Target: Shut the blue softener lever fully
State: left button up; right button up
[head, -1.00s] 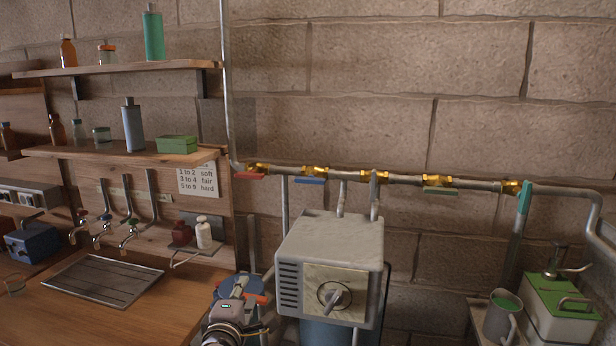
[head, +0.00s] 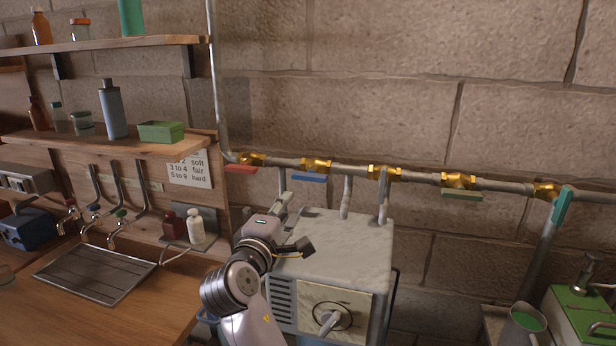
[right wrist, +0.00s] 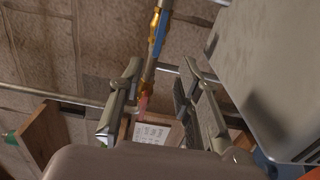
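The blue lever (head: 309,178) hangs on a brass valve (head: 315,165) on the wall pipe, just below the pipe and running roughly along it. It also shows in the right wrist view, as a blue strip (right wrist: 159,36) beside the pipe at the top. My right gripper (head: 296,222) is above the grey machine, below the blue lever and apart from it. In the right wrist view its two fingers (right wrist: 160,72) are spread, with nothing held; the pipe and the red lever (right wrist: 143,103) show between them. My left gripper is not in view.
A red lever (head: 241,169) is left of the blue one, a green lever (head: 462,194) to the right. The grey machine (head: 340,245) stands below the pipe, with thin pipes (head: 347,195) rising from its top. The wooden shelf (head: 190,148) ends at the left.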

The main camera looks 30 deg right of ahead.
jog(key=p, duration=0.2)
send_near(308, 180)
jog(key=p+x, duration=0.3)
jog(key=x, duration=0.5)
jog(key=shift+w+d+r, duration=0.1)
jog(key=shift+r, duration=0.05)
jog(key=shift+w+d, duration=0.25)
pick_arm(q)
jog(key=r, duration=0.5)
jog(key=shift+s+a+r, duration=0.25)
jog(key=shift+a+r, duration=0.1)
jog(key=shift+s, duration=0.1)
pick_arm(e)
grip_shut()
